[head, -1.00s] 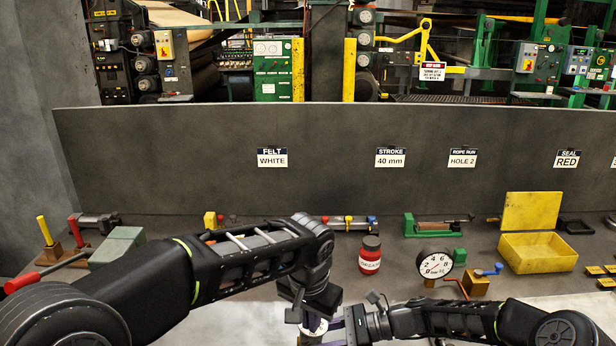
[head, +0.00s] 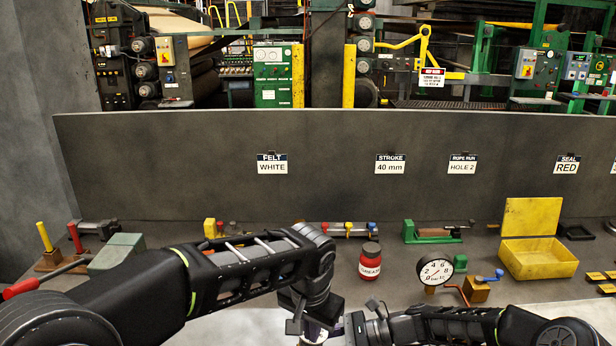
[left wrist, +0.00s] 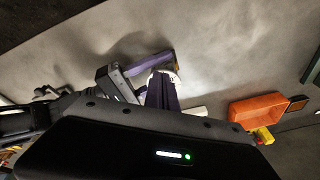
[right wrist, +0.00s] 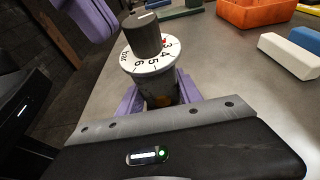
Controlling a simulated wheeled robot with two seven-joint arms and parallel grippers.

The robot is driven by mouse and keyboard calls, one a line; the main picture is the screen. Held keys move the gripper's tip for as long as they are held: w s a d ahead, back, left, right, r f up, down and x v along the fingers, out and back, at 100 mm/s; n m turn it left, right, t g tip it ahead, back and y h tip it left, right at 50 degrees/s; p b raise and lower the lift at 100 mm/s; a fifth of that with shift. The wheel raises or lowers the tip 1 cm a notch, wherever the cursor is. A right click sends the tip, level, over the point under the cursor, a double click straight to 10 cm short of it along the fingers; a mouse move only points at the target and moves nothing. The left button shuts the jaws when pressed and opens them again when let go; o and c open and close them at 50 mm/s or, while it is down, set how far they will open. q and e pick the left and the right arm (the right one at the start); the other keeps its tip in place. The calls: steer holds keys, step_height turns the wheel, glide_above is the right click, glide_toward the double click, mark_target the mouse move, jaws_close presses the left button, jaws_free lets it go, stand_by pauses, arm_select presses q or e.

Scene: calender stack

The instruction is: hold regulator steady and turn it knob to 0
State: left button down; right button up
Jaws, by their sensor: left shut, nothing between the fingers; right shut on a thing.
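The regulator (right wrist: 158,88) stands upright in the right wrist view, with a dark cylindrical knob (right wrist: 141,33) above a white numbered dial (right wrist: 151,60). A red mark shows on the dial near the 3; the 0 is not visible. My right gripper (right wrist: 155,100) is shut on the regulator body, its purple fingers on either side below the dial. My left gripper (right wrist: 92,18) is shut and empty, left of and apart from the knob there. In the left wrist view the left gripper's purple fingers (left wrist: 160,93) hide most of the dial (left wrist: 173,76). In the head view my arms mostly hide the regulator.
A red grease jar (head: 370,262), a pressure gauge (head: 436,272) and a yellow open box (head: 540,258) stand on the bench behind my grippers. An orange bin (left wrist: 257,110) shows in the left wrist view. Blue and white blocks (right wrist: 290,56) lie right of the regulator.

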steer(key=shift+f, duration=0.1)
steer(key=shift+d, duration=0.1)
arm_select(q)
steer(key=w+v, duration=0.1)
steer(key=v, duration=0.4)
steer(key=shift+d+r, duration=0.3)
steer(key=shift+r, duration=0.25)
arm_select(e)
steer(key=o, duration=1.1)
steer(key=shift+c, duration=0.2)
arm_select(q)
steer(key=shift+w, duration=0.1)
arm_select(e)
steer(key=shift+d, duration=0.1)
steer(key=v, duration=1.2)
